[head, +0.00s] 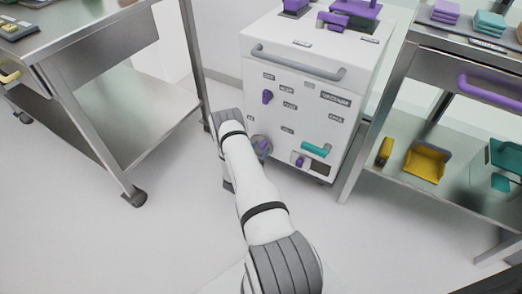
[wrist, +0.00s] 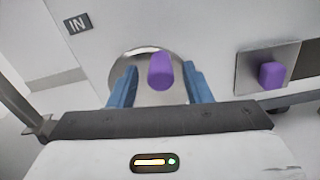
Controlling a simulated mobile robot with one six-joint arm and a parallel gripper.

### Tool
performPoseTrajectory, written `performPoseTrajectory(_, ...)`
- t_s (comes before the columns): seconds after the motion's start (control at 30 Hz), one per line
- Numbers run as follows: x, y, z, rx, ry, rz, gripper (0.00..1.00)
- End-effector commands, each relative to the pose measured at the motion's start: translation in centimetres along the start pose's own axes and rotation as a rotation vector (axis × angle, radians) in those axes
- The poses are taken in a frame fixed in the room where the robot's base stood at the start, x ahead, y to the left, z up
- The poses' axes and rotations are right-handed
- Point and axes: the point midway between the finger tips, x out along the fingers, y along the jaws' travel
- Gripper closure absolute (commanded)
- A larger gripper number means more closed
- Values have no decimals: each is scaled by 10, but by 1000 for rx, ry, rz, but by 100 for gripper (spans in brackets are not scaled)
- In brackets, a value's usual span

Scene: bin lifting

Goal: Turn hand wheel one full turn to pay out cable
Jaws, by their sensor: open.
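The hand wheel looks like a round silver disc (wrist: 148,58) with a purple knob (wrist: 161,70) sticking out, on the white cabinet's front. In the head view the disc (head: 260,142) sits low on the cabinet, partly hidden by my arm. In the wrist view my gripper (wrist: 160,84) is open, with one blue finger on each side of the purple knob. Gaps show between the knob and both fingers; whether the fingertips touch the disc I cannot tell. No cable is visible.
The white cabinet (head: 309,85) also carries a purple knob (head: 267,97), a grey bar handle (head: 297,64), a teal handle (head: 316,149) and a small purple knob on a plate (wrist: 270,74). Metal tables stand at left (head: 95,62) and right (head: 455,42). The floor at front left is clear.

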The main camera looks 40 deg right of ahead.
Motion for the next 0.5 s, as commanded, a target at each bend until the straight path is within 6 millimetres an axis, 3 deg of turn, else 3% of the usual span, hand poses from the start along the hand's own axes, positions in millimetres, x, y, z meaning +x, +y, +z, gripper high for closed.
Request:
performPoseTrajectory(0.33, 5, 0, 1, -1, 0, 0, 56)
performPoseTrajectory(0.5, 5, 0, 1, -1, 0, -1, 70)
